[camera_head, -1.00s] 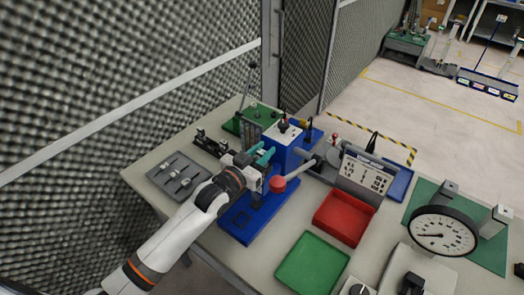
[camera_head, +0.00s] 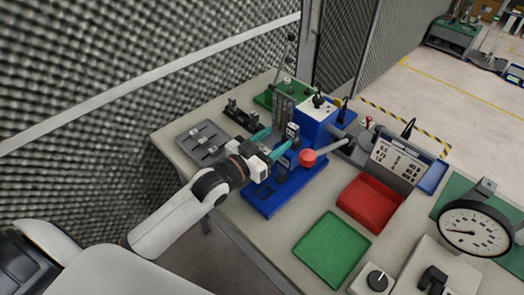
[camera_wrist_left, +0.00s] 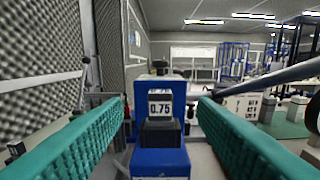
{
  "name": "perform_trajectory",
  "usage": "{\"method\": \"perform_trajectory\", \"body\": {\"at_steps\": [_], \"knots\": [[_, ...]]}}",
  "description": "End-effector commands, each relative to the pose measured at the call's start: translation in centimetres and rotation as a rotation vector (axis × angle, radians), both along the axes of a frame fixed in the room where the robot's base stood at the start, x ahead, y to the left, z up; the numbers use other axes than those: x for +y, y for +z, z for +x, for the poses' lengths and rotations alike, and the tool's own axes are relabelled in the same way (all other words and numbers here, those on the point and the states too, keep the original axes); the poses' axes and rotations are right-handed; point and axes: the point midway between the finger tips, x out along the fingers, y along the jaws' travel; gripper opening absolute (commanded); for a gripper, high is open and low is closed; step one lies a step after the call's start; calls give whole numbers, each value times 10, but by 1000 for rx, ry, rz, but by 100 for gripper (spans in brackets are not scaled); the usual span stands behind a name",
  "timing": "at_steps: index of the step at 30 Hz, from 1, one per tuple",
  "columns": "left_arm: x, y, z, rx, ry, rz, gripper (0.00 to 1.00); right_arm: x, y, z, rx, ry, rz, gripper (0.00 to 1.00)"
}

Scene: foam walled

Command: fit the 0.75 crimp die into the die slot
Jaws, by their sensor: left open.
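The 0.75 die (camera_wrist_left: 160,104) shows its white label in the left wrist view, above a dark block (camera_wrist_left: 160,132) on the blue press. It stands upright ahead of my left gripper (camera_wrist_left: 160,115), roughly centred, with a clear gap to each teal finger. In the head view my left gripper (camera_head: 279,140) is open and empty beside the blue press (camera_head: 318,122), its fingers spread toward a small dark block with a white face (camera_head: 292,130). The die slot itself is not clearly visible, so how deep the die sits cannot be told. My right gripper is not in view.
A grey tray (camera_head: 190,152) with several small pieces lies left of the gripper. The press lever's red knob (camera_head: 307,157) is close on the right. A red tray (camera_head: 370,215), green tray (camera_head: 318,262) and round dial (camera_head: 474,230) stand further right. A foam wall (camera_head: 90,90) borders the left.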

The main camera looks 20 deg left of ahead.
Motion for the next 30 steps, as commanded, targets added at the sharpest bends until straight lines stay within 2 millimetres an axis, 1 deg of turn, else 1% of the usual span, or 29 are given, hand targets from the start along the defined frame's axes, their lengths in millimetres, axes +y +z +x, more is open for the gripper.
{"method": "perform_trajectory", "body": {"at_steps": [1, 3, 6, 9, 14, 27, 30], "knots": [[3, -3, -10, 2, -1, 2, 52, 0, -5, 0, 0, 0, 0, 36], [7, -3, -21, 2, -1, 1, 52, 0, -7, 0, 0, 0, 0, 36], [11, -2, -31, 1, 0, 0, 52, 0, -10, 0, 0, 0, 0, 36], [13, -1, -38, 0, -1, 0, 52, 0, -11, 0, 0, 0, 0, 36], [15, 1, -41, -1, 0, 0, 52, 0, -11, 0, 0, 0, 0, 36], [14, 0, -41, 1, 0, 0, 52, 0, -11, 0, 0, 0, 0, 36], [13, -7, -44, 35, 9, 11, 52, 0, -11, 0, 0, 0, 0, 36]]}}
